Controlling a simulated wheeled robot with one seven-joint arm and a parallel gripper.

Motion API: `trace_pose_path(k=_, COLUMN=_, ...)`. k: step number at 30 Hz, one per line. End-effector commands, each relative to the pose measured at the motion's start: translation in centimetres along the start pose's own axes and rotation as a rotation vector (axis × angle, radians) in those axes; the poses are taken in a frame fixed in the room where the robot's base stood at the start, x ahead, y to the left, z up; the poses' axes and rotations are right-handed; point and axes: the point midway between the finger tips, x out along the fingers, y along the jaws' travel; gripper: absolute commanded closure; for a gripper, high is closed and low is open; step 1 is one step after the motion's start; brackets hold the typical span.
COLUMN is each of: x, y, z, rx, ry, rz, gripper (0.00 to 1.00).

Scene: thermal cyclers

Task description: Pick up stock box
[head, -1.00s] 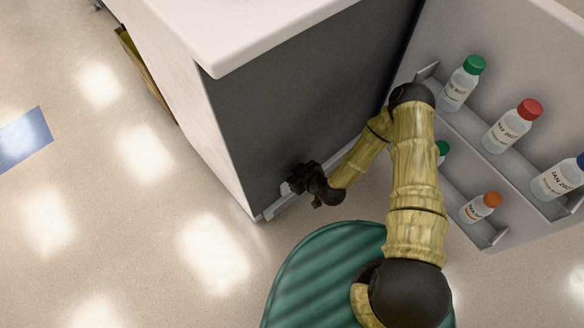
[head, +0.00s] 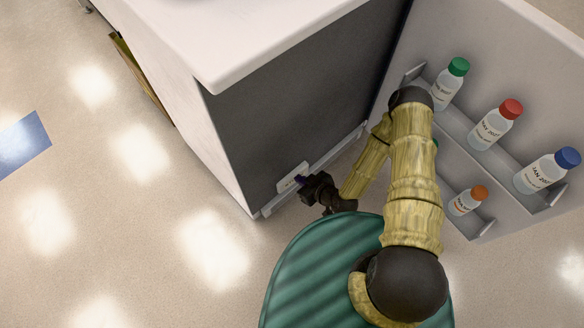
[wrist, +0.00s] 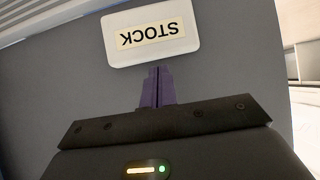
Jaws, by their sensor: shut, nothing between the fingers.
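The stock box (wrist: 151,33) shows in the wrist view as a small white block with rounded corners. Its cream label reads STOCK upside down. In the head view the white box (head: 288,184) shows low at the dark grey front of the open cabinet, partly hidden by my gripper. My gripper (wrist: 157,84) is shut and empty, its purple fingers together just below the box's near edge in the wrist view. In the head view my gripper (head: 304,182) is at the box's right end. I cannot tell whether the fingertips touch the box.
The open cabinet door (head: 420,75) stands to the right with shelves of capped bottles (head: 496,125). A white counter (head: 230,35) overhangs the cabinet (head: 290,120). A ledge (head: 262,212) runs along the cabinet's bottom. The floor (head: 130,230) on the left is open.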

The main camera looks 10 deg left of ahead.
Motion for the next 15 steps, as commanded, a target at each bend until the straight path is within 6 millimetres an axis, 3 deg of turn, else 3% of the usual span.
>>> trace_pose_path(k=6, x=-3.4, y=0.0, z=2.2, rx=0.001, ry=-0.002, rz=0.002, gripper=1.0)
trace_pose_path(k=15, x=-4.5, y=0.0, z=3.2, rx=-0.001, ry=0.001, rz=0.0, gripper=1.0)
